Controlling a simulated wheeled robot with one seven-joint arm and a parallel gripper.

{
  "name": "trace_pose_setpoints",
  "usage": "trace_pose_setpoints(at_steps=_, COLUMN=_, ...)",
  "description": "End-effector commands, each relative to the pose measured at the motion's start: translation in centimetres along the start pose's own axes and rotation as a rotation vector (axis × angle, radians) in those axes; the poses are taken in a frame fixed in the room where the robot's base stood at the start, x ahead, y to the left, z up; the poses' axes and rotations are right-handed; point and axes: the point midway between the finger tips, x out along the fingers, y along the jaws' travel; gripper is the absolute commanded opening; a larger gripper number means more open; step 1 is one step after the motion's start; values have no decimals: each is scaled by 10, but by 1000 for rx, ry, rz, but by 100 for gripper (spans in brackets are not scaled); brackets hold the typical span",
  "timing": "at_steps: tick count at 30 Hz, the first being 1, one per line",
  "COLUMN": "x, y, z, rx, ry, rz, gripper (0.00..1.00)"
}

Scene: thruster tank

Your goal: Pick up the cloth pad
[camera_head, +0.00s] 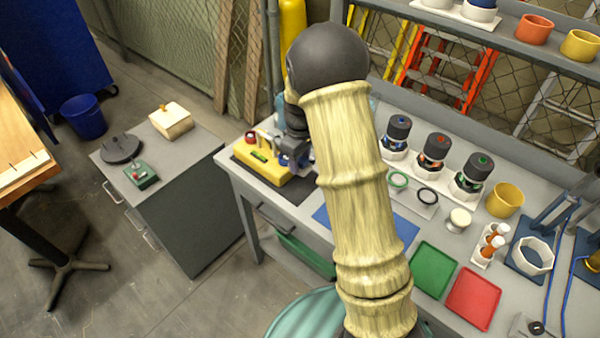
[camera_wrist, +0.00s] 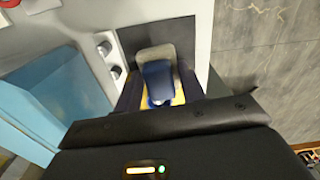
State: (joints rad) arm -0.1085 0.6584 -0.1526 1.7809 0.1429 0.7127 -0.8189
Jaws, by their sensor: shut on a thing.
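My gripper (camera_head: 293,158) is at the left end of the workbench, over the yellow tool block (camera_head: 258,157); my arm hides part of this area. In the wrist view, the two dark blue fingers of my gripper (camera_wrist: 160,74) are closed around a blue piece (camera_wrist: 158,82) with a grey, rounded pad-like part (camera_wrist: 155,53) just beyond it. This looks like the cloth pad, though its outline is partly hidden by the fingers. Yellow shows beneath it. I cannot tell whether it is clear of the block.
A dark mat (camera_head: 293,193) lies under the block. To the right are a blue mat (camera_head: 402,227), a green tray (camera_head: 434,270), a red tray (camera_head: 474,298) and several black-capped jars. A grey cabinet (camera_head: 200,202) stands left, with a floor gap between it and the bench.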

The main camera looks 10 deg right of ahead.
Motion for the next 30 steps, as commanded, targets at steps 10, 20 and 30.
trace_pose_setpoints(at_steps=10, x=-26, y=0, z=0, rx=0, ry=0, rz=0, gripper=18)
trace_pose_setpoints(at_steps=20, x=-25, y=0, z=0, rx=0, ry=0, rz=0, gripper=18)
trace_pose_setpoints(at_steps=30, x=-25, y=0, z=0, rx=0, ry=0, rz=0, gripper=18)
